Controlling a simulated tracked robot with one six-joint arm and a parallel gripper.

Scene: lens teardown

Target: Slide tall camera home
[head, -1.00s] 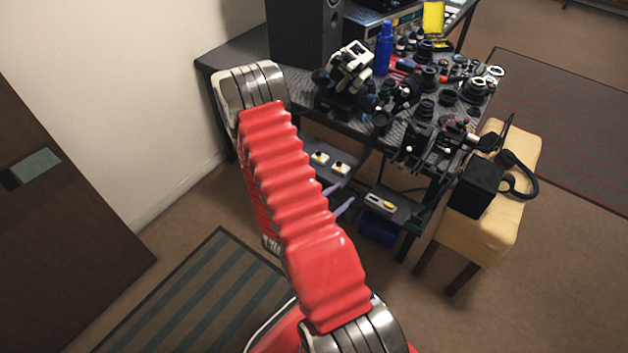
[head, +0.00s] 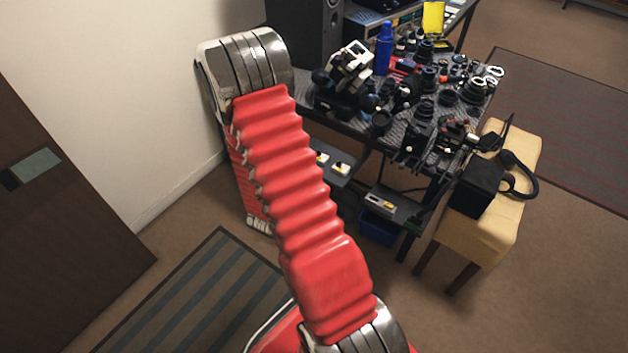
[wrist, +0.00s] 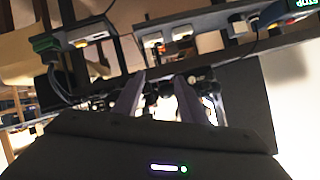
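My gripper (wrist: 160,84) shows in the wrist view with its two dark fingers apart and nothing visible between them. In the head view it is hidden behind my red arm. Several black cameras and lenses crowd the table. An upright black camera (head: 416,142) stands by the table's front edge. I cannot tell whether it is the tall camera. A black and white device (head: 347,68) stands farther left on the table.
A dark table (head: 400,128) has shelves below, one bearing a small grey-yellow item (head: 380,202). A blue bottle (head: 383,48) and a speaker (head: 303,32) stand at the back. A yellow stool (head: 480,236) with a black box (head: 474,187) is at right.

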